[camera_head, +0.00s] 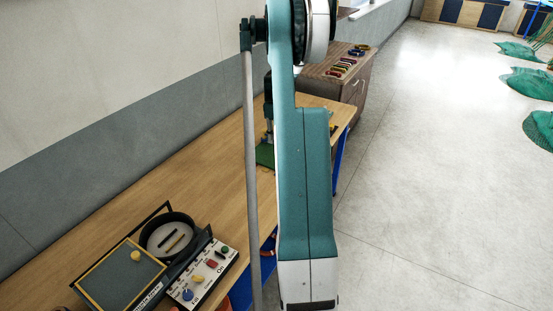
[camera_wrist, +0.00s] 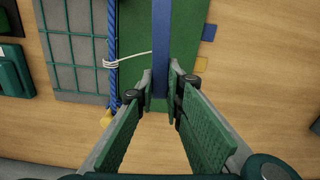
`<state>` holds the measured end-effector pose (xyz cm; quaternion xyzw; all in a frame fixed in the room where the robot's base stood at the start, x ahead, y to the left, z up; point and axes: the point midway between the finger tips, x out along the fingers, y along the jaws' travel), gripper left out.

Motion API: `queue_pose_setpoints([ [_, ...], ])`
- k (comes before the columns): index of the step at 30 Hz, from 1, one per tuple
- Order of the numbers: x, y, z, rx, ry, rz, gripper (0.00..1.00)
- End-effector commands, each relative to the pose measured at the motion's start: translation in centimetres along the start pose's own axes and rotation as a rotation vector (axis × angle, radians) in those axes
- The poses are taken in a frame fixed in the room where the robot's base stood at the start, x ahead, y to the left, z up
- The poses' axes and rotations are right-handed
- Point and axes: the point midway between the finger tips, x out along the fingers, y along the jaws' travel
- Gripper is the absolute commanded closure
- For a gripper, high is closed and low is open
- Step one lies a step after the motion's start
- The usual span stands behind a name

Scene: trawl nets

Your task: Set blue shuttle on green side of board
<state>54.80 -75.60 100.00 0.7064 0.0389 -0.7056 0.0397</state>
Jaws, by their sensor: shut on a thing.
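The blue shuttle (camera_wrist: 161,45) shows in the wrist view as a long, straight blue strip running up from my gripper (camera_wrist: 161,88). My fingers are shut on its near end. It lies in the picture over the green side of the board (camera_wrist: 133,30); I cannot tell whether it touches the surface. The board's other side, at left, is grey with a green mesh (camera_wrist: 75,50). A blue rope (camera_wrist: 113,60) with white twine runs between the two sides. In the head view, the green board (camera_head: 265,155) is mostly hidden behind my arm.
In the head view, a control box (camera_head: 203,270) and dark round dish (camera_head: 168,235) occupy the wooden bench's near end.

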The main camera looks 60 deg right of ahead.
Motion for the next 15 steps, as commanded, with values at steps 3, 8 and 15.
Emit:
queue_pose_setpoints([
  [3,-0.1,-0.4,0.0,-0.129,0.000,0.000,1.00],
  [8,-0.2,-0.8,-0.1,-0.307,0.000,0.000,1.00],
  [15,-0.4,-1.6,-0.1,-0.573,0.000,0.000,1.00],
])
